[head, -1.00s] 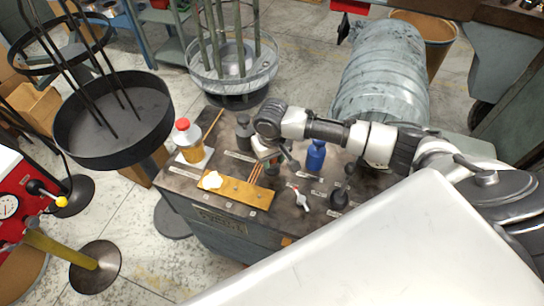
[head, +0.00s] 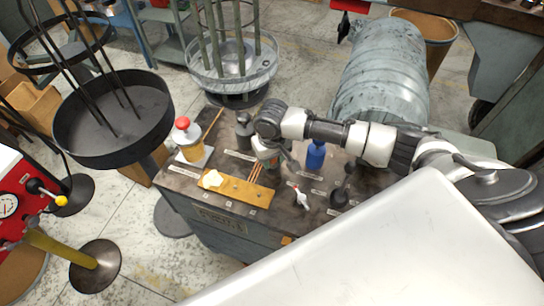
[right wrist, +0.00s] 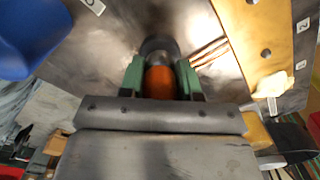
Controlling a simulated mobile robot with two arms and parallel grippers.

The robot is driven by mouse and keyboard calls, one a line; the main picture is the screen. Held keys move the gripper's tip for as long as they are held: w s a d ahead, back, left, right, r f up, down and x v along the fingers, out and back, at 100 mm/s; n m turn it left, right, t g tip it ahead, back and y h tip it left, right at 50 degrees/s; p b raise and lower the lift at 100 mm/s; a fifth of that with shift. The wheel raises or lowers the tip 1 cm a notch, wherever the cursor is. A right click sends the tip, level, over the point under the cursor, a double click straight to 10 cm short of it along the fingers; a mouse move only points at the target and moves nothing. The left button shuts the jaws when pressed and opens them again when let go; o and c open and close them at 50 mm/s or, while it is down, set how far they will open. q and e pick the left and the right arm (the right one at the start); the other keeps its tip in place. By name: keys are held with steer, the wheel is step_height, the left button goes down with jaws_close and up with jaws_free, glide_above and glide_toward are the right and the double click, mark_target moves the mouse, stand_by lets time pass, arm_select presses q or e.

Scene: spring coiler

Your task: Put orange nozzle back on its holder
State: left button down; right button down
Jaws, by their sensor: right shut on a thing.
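The orange nozzle (right wrist: 158,82) shows in the right wrist view between the two green fingertips of my right gripper (right wrist: 160,78), which is shut on it. A dark round part (right wrist: 158,46) sits directly beyond the nozzle; I cannot tell whether it belongs to the nozzle or to a holder. In the head view my right gripper (head: 270,158) is low over the middle of the bench top, and the nozzle is mostly hidden there. I cannot make out the holder clearly. My left gripper is not in view.
The dark bench top (head: 232,170) bears labels and a wooden board (head: 238,190) left of my gripper. A blue bottle (head: 316,155) stands close on the right, a dark grey bottle (head: 244,132) behind left, and a red-capped bottle (head: 188,142) farther left. Thin copper rods (right wrist: 209,52) lie beside the nozzle.

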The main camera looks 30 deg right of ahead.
steer(key=shift+f, duration=0.25)
steer(key=c, duration=0.7)
jaws_free()
step_height(320, 180, up, 11)
steer(key=shift+f, duration=0.15)
step_height(320, 180, up, 13)
steer(key=p, duration=1.6)
steer(key=shift+p, duration=0.3)
steer(key=shift+s, duration=0.1)
